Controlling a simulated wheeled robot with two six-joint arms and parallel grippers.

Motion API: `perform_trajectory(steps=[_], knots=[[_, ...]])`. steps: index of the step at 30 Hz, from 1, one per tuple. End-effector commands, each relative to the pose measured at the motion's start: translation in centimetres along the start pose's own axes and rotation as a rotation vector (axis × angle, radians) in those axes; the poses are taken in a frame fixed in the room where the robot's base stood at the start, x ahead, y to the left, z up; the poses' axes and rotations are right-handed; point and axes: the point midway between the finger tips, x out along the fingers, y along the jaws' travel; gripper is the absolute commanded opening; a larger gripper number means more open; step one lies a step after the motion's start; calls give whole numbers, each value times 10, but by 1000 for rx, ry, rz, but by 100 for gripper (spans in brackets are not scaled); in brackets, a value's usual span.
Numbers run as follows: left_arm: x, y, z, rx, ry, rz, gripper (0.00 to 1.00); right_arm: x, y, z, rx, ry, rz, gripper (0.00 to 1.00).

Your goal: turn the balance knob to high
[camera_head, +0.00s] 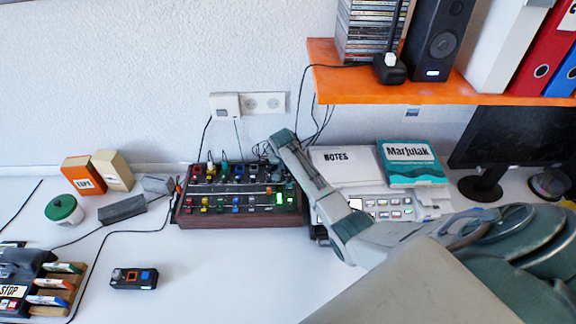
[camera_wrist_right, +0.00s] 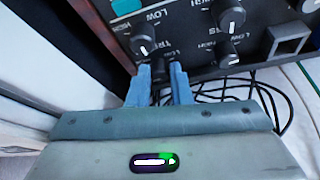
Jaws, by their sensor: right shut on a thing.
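The dark control box with knobs (camera_head: 240,210) stands against the wall in the head view, with rows of coloured knobs and a lit green button. My right gripper (camera_head: 280,140) reaches over its far right corner. In the right wrist view, my right gripper (camera_wrist_right: 160,80) is shut on a dark knob (camera_wrist_right: 159,68) below a partly hidden label beginning "TRE". Black knobs with white marks and LOW/HIGH labels sit nearby, one at upper left (camera_wrist_right: 143,42) and one at right (camera_wrist_right: 227,54). I cannot read a balance label. The fingers hide much of the held knob. My left gripper is out of view.
Black cables (camera_wrist_right: 260,95) run behind the box. A notes pad (camera_head: 345,160) and a teal book (camera_head: 411,163) lie to the right. An orange shelf (camera_head: 440,90) overhangs the back right. A small black device (camera_head: 134,278) lies at front left; the table front centre is clear.

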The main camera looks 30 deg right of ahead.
Motion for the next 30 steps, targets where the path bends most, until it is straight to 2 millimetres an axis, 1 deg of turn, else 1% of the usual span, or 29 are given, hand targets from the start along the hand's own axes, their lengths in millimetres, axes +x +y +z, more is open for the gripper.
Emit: perform_trajectory(steps=[3, 9, 12, 23, 24, 25, 30], knots=[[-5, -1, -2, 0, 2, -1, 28, -1, -3, 0, 100, -3, 42, 0], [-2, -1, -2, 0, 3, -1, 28, 0, -4, 0, 277, -2, 116, 0], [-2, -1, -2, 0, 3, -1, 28, 1, -4, 0, 328, 0, 137, 0], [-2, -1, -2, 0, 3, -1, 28, 0, -4, -1, 350, 0, 145, 0], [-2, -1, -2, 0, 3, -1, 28, 0, -4, -1, 350, 0, 145, 26], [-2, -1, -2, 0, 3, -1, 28, 0, -4, -1, 350, 0, 145, 28], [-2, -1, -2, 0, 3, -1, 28, 0, -4, -1, 349, 0, 145, 28]])
